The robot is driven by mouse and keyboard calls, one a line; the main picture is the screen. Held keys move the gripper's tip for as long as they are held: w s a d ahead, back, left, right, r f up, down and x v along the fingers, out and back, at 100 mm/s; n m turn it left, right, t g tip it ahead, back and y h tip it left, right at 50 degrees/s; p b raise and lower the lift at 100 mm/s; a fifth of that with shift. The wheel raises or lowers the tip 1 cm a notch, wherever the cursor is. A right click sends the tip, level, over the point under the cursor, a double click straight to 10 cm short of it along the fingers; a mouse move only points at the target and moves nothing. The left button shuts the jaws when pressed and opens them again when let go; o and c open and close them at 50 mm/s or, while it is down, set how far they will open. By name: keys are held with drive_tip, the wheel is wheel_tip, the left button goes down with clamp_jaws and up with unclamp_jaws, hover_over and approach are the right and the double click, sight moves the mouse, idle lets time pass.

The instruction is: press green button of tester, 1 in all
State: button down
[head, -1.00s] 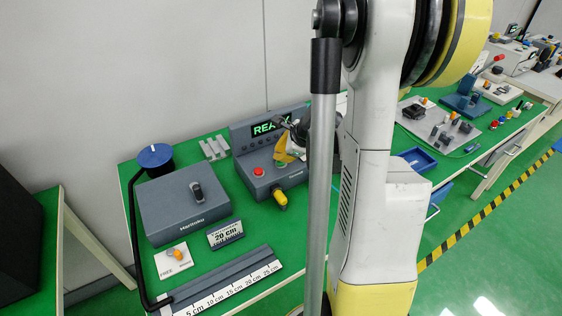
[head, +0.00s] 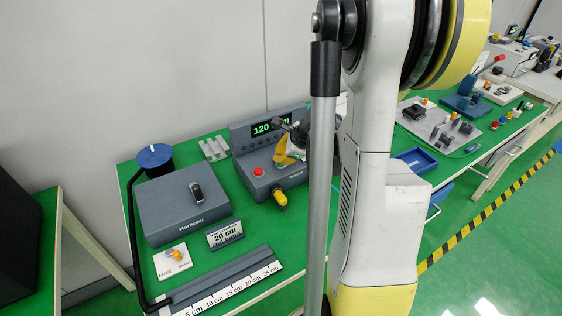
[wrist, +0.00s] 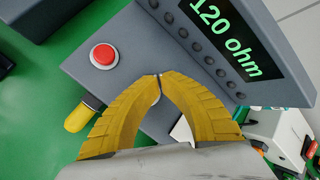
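The tester (head: 248,171) is a grey box on the green bench with a raised back panel. Its display (head: 262,129) reads "120 ohm"; it also shows in the wrist view (wrist: 222,35). A red button (head: 259,172) sits on its top, seen in the wrist view too (wrist: 104,56). My gripper (head: 284,160) is over the tester's top, right of the red button. In the wrist view, its yellow fingers (wrist: 159,78) are shut tip to tip with nothing between them. No green button shows; the fingers may hide it. I cannot tell whether the tips touch the tester.
A yellow plug (head: 279,197) sticks out from the tester's front. A blue tray (head: 417,160) is to the right.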

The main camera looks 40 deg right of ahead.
drive_tip(key=shift+r+p, duration=0.6)
drive_tip(key=shift+r, duration=0.25)
drive_tip(key=shift+r+p, duration=1.95)
drive_tip(key=shift+r, duration=0.6)
